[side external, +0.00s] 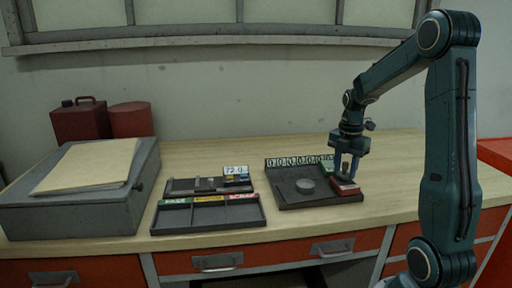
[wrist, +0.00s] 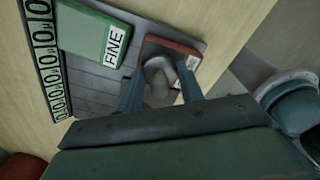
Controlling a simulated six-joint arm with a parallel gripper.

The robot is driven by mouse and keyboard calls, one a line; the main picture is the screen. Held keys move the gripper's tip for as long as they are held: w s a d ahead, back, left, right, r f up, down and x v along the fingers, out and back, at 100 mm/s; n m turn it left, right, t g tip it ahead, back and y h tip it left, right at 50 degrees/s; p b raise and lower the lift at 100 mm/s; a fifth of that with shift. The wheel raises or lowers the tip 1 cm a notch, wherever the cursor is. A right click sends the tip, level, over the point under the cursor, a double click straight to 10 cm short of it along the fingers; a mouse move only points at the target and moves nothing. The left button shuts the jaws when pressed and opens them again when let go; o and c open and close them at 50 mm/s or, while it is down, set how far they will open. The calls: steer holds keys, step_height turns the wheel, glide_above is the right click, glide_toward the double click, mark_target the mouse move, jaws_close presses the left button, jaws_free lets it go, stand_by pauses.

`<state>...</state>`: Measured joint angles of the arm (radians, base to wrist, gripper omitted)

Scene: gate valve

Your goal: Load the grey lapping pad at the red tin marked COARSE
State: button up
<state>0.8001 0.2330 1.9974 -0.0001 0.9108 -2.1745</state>
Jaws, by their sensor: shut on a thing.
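My gripper (wrist: 160,88) points down at the right end of the dark tray (side external: 290,200). Its two fingers are closed on the grey lapping pad (wrist: 157,75), a rounded grey piece. The pad is at the open red tin (wrist: 180,48), overlapping its inside in the wrist view. I cannot tell whether it touches the tin's contents. The tin carries a white label too small to read surely. In the side view the red tin (side external: 346,188) sits right below my fingers, and the pad is mostly hidden by them.
A green tin marked FINE (wrist: 95,35) stands beside the red tin. A number strip (side external: 297,161) lines the tray's back, and a grey disc (side external: 305,185) lies in the tray. A sorting tray (side external: 208,215) and a grey box (side external: 85,195) stand left.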

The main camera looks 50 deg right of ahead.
mark_target(345, 162)
steer(key=shift+f, duration=0.65)
stand_by(1.8)
steer(key=shift+r, duration=0.2)
steer(key=shift+r, duration=3.4)
steer(key=shift+w, duration=0.1)
